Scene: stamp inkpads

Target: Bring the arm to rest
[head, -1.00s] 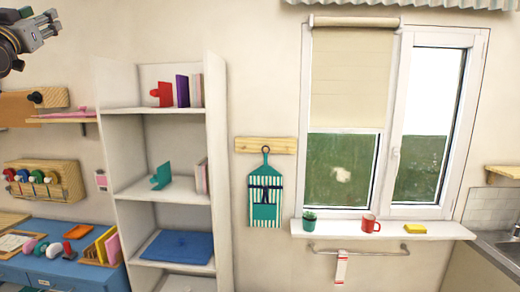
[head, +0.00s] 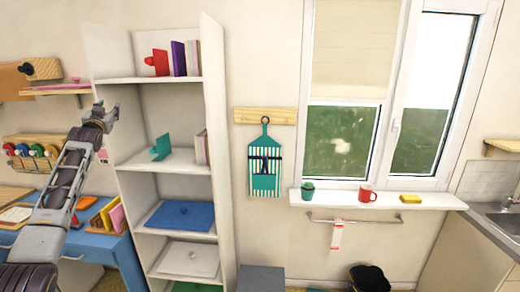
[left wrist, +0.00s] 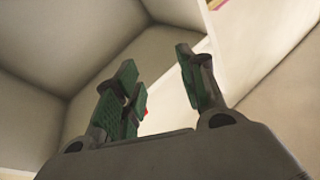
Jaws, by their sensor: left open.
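My left arm comes in from the lower left in the head view and reaches up past the blue desk (head: 119,248). My left gripper (head: 107,108) is at its upper end, in front of the left side of the white shelf unit (head: 139,105). In the left wrist view the left gripper (left wrist: 160,90) shows two green-padded fingers spread apart with nothing between them. My right gripper is not in view.
The shelf unit holds red and teal bookends, books and a blue flat box (head: 180,216). A rack of stamps (head: 32,152) hangs left. A windowsill (head: 380,200) carries a green pot, a red mug and a yellow sponge. A grey box (head: 262,279) stands on the floor.

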